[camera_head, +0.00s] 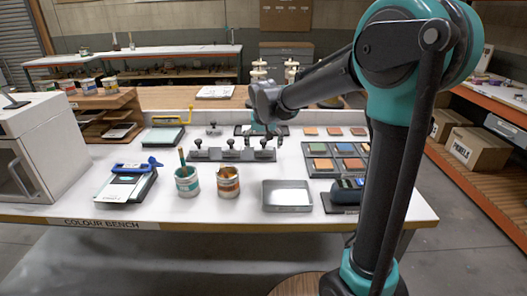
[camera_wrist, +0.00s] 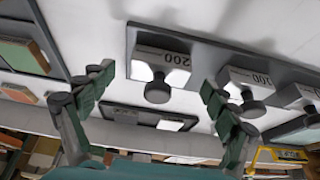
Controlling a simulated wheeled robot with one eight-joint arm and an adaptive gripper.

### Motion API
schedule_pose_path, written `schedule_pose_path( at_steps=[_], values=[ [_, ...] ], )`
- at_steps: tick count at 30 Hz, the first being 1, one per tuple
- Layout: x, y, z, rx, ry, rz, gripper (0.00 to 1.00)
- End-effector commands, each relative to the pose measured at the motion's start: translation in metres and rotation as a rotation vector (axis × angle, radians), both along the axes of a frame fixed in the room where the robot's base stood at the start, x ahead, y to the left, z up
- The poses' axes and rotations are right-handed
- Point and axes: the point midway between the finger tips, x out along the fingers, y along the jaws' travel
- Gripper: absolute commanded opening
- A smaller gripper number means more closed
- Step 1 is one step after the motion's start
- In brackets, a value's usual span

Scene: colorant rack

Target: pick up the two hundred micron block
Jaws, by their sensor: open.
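The block marked 200 (camera_wrist: 163,56) has a light body and a dark round knob. It sits at one end of a dark rack (camera_wrist: 204,46). In the head view it appears to be the rightmost knobbed block (camera_head: 265,154) of the rack. My gripper (camera_wrist: 157,78) is open and empty, with one finger on each side of the 200 block's knob in the wrist view. The fingers look apart from the block; their exact height above it is unclear. In the head view my gripper (camera_head: 265,133) is above and just behind the rack's right end.
Beside it are a neighbouring block (camera_wrist: 247,86) and a third block (camera_wrist: 301,96). Two paint cans (camera_head: 187,181) (camera_head: 228,182) and a metal tray (camera_head: 287,194) stand in front of the rack. A tray of colour tiles (camera_head: 338,148) lies right.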

Motion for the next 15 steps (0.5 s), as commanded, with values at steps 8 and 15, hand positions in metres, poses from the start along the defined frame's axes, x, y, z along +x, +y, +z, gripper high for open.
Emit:
schedule_pose_path(
  at_steps=[8, 15],
  values=[
    [0.009, 0.0, -0.021, 0.0, 0.0, 0.0, 0.88],
    [0.009, 0.0, -0.021, 0.0, 0.0, 0.0, 0.81]
  ],
)
